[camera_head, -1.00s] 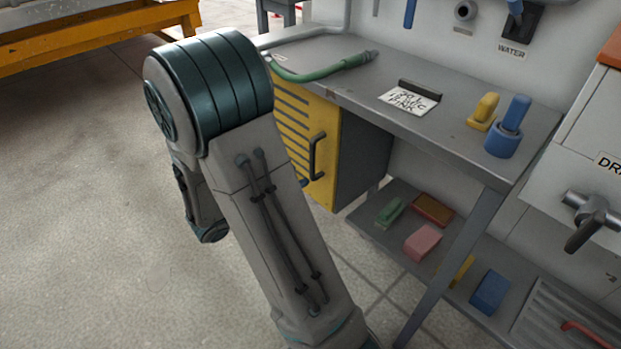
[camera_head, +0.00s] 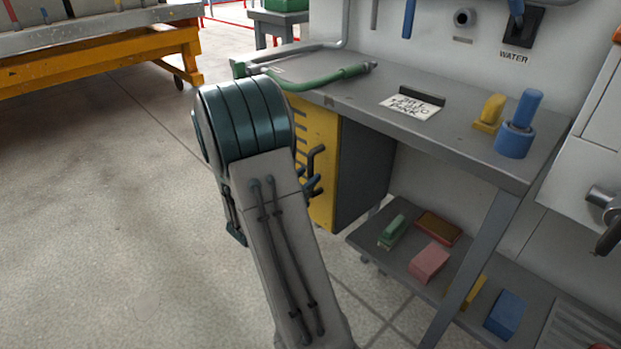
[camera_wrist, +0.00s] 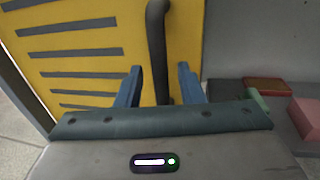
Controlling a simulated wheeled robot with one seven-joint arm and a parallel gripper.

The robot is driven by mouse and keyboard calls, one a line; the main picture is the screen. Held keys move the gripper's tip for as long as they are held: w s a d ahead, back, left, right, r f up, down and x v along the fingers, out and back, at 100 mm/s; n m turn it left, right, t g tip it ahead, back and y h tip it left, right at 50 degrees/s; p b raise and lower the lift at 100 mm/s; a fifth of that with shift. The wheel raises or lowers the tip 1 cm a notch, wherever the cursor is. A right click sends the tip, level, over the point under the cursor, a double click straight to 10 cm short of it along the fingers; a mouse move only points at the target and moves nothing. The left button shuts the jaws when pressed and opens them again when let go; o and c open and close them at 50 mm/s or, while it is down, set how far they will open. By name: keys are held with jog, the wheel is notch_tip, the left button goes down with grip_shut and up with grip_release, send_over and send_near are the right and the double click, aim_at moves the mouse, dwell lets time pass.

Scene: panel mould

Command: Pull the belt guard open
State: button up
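The belt guard (camera_head: 321,125) is a yellow panel with dark slots under the bench, and it looks closed against its dark grey housing. It also fills the upper left of the wrist view (camera_wrist: 75,45). Its upright black handle (camera_head: 311,160) sits on its right side. In the wrist view the handle (camera_wrist: 157,40) stands between the two blue fingers of my gripper (camera_wrist: 160,72). The fingers are apart, with gaps on both sides of the handle. In the head view my arm hides most of the gripper; a blue finger shows beside the handle's lower end.
The grey bench (camera_head: 450,140) above carries a green hose (camera_head: 320,80), a sign (camera_head: 412,106), and yellow and blue items. A lower shelf (camera_head: 385,262) holds several coloured blocks to the right. Open floor (camera_head: 110,210) lies left of my arm.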

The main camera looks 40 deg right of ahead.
jog(key=shift+x, duration=1.25)
grip_shut()
jog(key=shift+a, duration=0.1)
